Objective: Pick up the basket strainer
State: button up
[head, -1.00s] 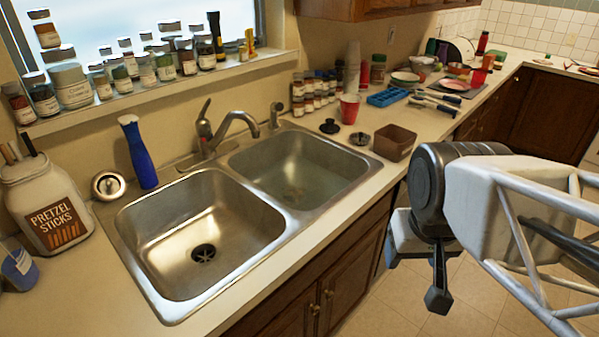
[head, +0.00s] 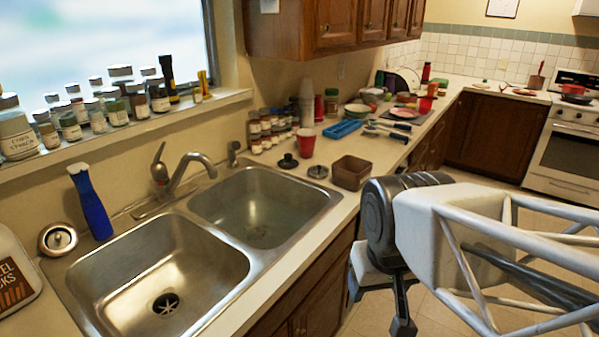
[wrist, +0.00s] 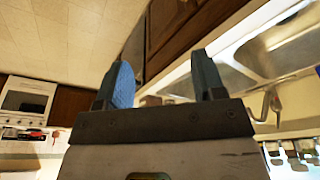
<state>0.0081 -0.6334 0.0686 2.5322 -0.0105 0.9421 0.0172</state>
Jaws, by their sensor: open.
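A round metal piece with a central knob (head: 58,239), looking like a basket strainer, lies on the counter left of the sink, beside the blue bottle. A smaller dark grey round piece with a knob (head: 317,171) lies right of the sink, by the brown square container; I cannot tell whether it is a strainer or a stopper. My gripper (wrist: 160,64) is open and empty in the wrist view, its two blue-grey fingers apart. In the head view my arm hangs in front of the counter at the right, away from both pieces, and the fingers are mostly hidden.
The double sink (head: 160,265) fills the near counter, with a faucet (head: 178,178) behind it. A blue bottle (head: 92,205), black stopper (head: 288,161), red cup (head: 306,143) and brown container (head: 351,172) stand around it. Spice jars crowd the counter and sill.

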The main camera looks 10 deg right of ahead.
jog(key=shift+o, duration=0.4)
jog(key=o, duration=0.6)
